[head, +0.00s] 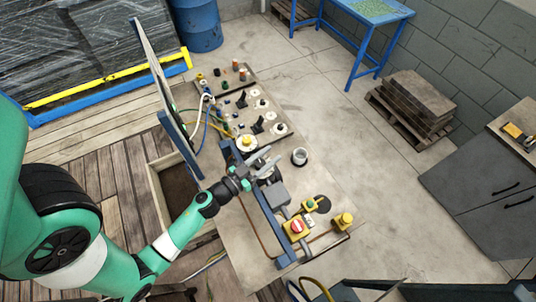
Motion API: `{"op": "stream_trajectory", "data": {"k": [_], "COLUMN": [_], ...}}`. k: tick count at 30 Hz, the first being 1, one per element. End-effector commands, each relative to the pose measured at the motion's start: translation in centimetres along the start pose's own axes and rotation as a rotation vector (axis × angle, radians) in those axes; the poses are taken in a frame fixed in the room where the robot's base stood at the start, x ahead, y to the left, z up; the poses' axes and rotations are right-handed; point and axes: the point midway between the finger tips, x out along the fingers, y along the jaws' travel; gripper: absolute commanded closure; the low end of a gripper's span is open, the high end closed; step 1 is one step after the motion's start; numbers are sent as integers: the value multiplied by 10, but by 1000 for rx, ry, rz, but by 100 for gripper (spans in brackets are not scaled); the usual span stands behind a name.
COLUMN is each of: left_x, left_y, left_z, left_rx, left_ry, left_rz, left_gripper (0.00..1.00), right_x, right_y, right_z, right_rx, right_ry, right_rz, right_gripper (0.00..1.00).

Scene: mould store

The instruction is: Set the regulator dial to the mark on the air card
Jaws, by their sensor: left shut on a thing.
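My left gripper (264,160) reaches in from the left over the bench panel, its grey fingers shut at a dark fitting on the middle of the panel. The regulator dial is between or under these fingers; its face and pointer are hidden, so I cannot read its setting. I cannot make out the air card or its mark. An upright board (158,75) stands nearly edge-on at the panel's left. My right gripper is not in view.
The panel (330,185) carries a grey cup (299,157), a yellow box with a red knob (296,227), a yellow button (344,220) and several small knobs behind. A blue drum (197,25) and pallet stack (412,102) stand farther off. Floor right of the panel is clear.

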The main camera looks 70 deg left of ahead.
Motion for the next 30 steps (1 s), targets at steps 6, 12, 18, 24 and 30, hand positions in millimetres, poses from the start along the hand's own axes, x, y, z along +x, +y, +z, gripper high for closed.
{"op": "stream_trajectory", "data": {"k": [6,12,18,24,30], "left_x": [0,0,-2,-4,-7], "left_y": [0,4,9,15,19], "left_z": [-8,-8,-4,0,1], "left_rx": [-2,-2,-1,1,1], "left_ry": [-3,-4,-2,0,-1], "left_rz": [94,250,437,614,753], "left_gripper": [100,100,100,100,100], "right_x": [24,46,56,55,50], "right_y": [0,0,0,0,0], "right_z": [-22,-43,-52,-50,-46], "right_rx": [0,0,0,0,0], "right_ry": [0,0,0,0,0], "right_rz": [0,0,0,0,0], "right_gripper": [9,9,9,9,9]}}
